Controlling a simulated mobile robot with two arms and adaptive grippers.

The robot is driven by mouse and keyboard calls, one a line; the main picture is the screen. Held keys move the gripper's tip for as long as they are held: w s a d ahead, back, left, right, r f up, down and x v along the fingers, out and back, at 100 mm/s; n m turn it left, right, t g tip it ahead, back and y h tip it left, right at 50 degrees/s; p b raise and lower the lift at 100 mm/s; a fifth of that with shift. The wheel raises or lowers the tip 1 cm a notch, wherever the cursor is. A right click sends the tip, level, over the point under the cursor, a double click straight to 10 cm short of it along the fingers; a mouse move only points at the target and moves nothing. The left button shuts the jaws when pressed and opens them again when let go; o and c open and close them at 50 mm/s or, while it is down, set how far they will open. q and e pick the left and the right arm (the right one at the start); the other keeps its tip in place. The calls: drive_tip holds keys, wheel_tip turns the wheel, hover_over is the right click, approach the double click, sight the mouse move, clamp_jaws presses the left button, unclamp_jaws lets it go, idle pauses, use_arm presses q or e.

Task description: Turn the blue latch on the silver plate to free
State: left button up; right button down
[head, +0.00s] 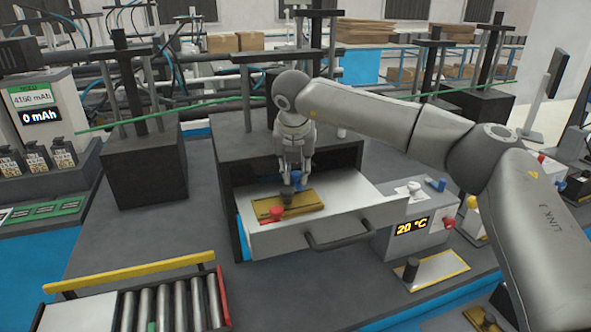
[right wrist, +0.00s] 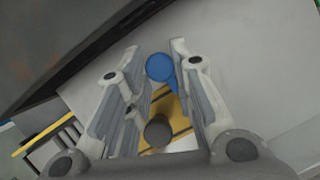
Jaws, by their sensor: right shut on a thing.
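In the right wrist view the blue latch (right wrist: 160,68) shows a round head and a narrow arm, between the fingertips. My right gripper (head: 291,181) points down into the drawer and is shut on the blue latch. A dark round knob (right wrist: 157,132) stands on the plate next to the latch. A red knob (head: 276,213) is at the plate's front edge. The gripper partly hides the latch in the head view. My left gripper is not in view.
The drawer (head: 365,211) has a dark front handle (head: 345,236) and slides from a dark housing (head: 345,152). A box reading 20 °C (head: 390,244) stands to its right. A roller conveyor (head: 165,307) is front left.

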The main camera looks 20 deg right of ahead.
drive_tip(key=shift+n+b, duration=0.3)
drive_tip(key=n+b, duration=0.1)
drive_tip(key=n+y, duration=0.1)
drive_tip(key=shift+d+f+n+b, duration=0.1)
drive_tip(key=shift+d+n+b, duration=0.1)
drive_tip(key=shift+n+b, duration=0.2)
drive_tip(key=shift+d+n+y, duration=0.1)
drive_tip(key=shift+n+y, duration=0.5)
drive_tip(key=shift+n, duration=0.3)
drive_tip(key=shift+n+y, duration=0.3)
drive_tip(key=shift+n, duration=0.6)
drive_tip(key=n, duration=0.1)
drive_tip(key=n+y+p, duration=0.1)
drive_tip(key=shift+w+d+r+n, duration=0.15)
drive_tip(key=shift+r+n, duration=0.1)
drive_tip(key=shift+n, duration=0.15)
drive_tip(key=n+g+y+p, duration=0.1)
drive_tip(key=n+p, duration=0.1)
drive_tip(key=shift+d+r+n, duration=0.1)
drive_tip(key=shift+n, duration=0.3)
drive_tip(key=n+g+p, duration=0.1)
drive_tip(key=n+p, duration=0.2)
drive_tip(key=shift+w+y, duration=0.15)
drive_tip(key=shift+y, duration=0.25)
drive_tip(key=shift+d+n+g+p, duration=0.1)
drive_tip(key=shift+n+g+p, duration=0.3)
drive_tip(key=shift+n+p, duration=0.55)
drive_tip(key=shift+f+n, duration=0.25)
drive_tip(key=shift+n, duration=0.1)
